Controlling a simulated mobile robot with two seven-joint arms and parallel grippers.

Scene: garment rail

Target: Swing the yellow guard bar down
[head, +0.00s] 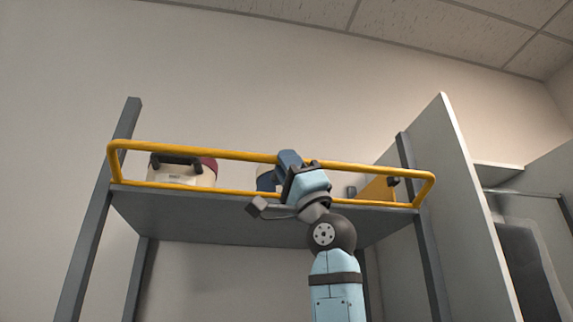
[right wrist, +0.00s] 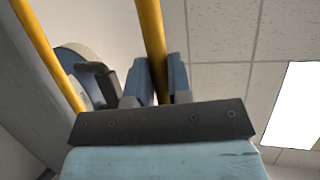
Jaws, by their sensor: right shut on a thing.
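The yellow guard bar (head: 220,153) is a long rounded loop along the front of the high grey shelf (head: 170,205). It stands up, with its top rail above the shelf edge and its lower rail along that edge. My right gripper (head: 290,163) reaches up from below and is shut on the top rail near its middle. In the right wrist view the bar (right wrist: 150,30) passes between the two blue fingers (right wrist: 160,80). The lower rail (right wrist: 45,50) shows at the left there. My left gripper is not in view.
Behind the bar stand a cream and maroon case (head: 182,173) with a dark handle, a partly hidden blue and white item (head: 266,180) and an orange-yellow item (head: 377,190). Grey posts (head: 92,230) hold the shelf. A pale panel (head: 465,200) stands close on the right.

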